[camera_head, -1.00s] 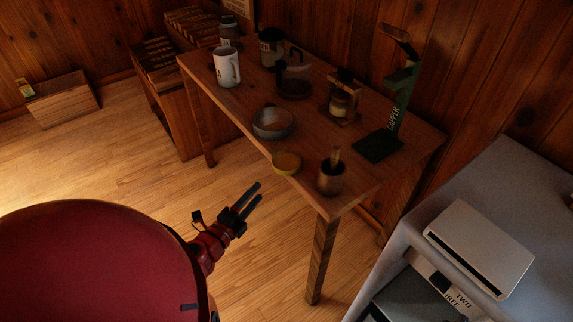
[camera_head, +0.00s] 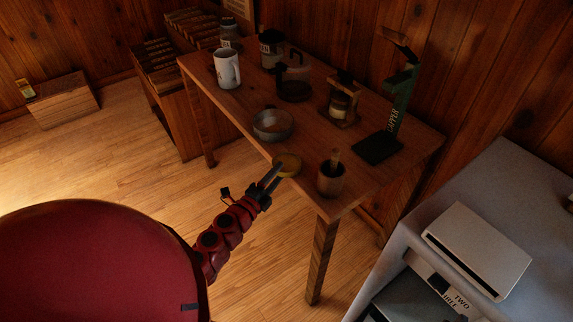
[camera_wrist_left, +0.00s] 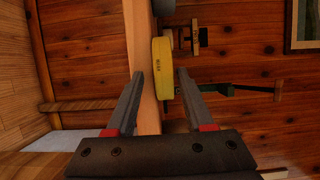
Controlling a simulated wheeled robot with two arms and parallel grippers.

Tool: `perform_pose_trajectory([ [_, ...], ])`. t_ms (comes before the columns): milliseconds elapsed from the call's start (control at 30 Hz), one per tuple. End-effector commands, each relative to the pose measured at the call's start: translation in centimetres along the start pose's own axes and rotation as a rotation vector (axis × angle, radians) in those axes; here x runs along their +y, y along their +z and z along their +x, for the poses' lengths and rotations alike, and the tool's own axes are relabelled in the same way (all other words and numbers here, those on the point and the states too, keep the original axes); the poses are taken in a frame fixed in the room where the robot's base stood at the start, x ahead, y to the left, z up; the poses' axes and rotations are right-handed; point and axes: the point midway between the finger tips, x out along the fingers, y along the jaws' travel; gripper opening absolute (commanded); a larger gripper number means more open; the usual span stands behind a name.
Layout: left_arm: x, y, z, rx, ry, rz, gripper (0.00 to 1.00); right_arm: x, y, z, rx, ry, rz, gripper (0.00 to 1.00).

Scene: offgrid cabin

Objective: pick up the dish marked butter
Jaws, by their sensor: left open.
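My right gripper is not in view.
A grey bowl (camera_head: 272,125) stands just behind the dish and a brown cup with a handle sticking out (camera_head: 331,178) to its right. A grey counter (camera_head: 470,200) is at right.

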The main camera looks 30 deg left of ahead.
Motion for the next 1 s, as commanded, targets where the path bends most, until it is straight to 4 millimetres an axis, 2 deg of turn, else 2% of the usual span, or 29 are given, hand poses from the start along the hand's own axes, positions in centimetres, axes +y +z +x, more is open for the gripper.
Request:
perform_pose_trajectory([
  [100,0.02,0.04,-0.04,-0.001,0.000,0.000,0.53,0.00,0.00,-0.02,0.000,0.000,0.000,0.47],
  [400,0.02,0.07,-0.06,-0.001,0.000,0.001,0.00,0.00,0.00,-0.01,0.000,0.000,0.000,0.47],
  [1000,-0.26,0.08,-0.07,-0.001,0.000,0.002,0.00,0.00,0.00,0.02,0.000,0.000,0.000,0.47],
])
